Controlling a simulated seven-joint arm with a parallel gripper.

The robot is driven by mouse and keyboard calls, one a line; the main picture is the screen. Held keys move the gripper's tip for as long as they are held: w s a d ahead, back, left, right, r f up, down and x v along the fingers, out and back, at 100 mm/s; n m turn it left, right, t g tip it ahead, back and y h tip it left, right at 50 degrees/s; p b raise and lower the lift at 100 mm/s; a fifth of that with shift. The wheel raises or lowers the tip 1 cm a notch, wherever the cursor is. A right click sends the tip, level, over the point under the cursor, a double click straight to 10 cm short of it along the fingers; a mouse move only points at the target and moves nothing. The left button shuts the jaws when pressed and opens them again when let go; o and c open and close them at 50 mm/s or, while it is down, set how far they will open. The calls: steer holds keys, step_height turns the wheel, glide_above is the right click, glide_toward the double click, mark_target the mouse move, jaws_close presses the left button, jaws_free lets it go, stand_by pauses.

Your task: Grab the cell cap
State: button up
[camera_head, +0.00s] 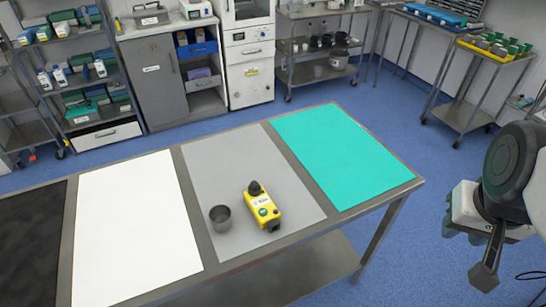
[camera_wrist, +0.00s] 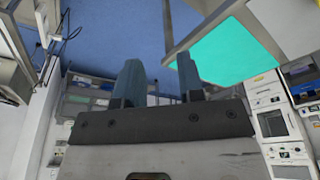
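A yellow device (camera_head: 262,210) with white and green labels lies on the grey mat of the table. A dark rounded cap (camera_head: 254,188) shows at its far end; I cannot tell for certain that this is the cell cap. A grey metal cup (camera_head: 220,218) stands just left of the device, close to it. My gripper (camera_wrist: 158,80) shows two fingers apart with nothing between them in the wrist view. My arm is at the right edge of the head view, off the table and well away from the device.
The metal table (camera_head: 412,184) carries black, white (camera_head: 135,230), grey (camera_head: 218,160) and teal (camera_head: 340,155) mats; the white and teal ones are bare. Shelves, cabinets and a cart with a yellow tray (camera_head: 495,48) stand behind. Blue floor lies between the table and my arm.

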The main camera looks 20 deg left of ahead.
steer(key=o, duration=0.6)
steer(key=shift+o, duration=0.2)
steer(key=w+a+m, duration=0.5)
steer(key=w+a, duration=0.3)
steer(key=a, duration=0.1)
steer(key=m+g, duration=0.3)
steer(key=m, duration=0.8)
glide_above(254, 183)
steer(key=f, duration=0.8)
steer(key=d+f, duration=0.1)
steer(key=f, duration=0.3)
steer(key=shift+f, duration=0.25)
steer(key=shift+a+f+m, duration=0.2)
steer(key=shift+a+m, duration=0.1)
steer(key=shift+a, duration=0.15)
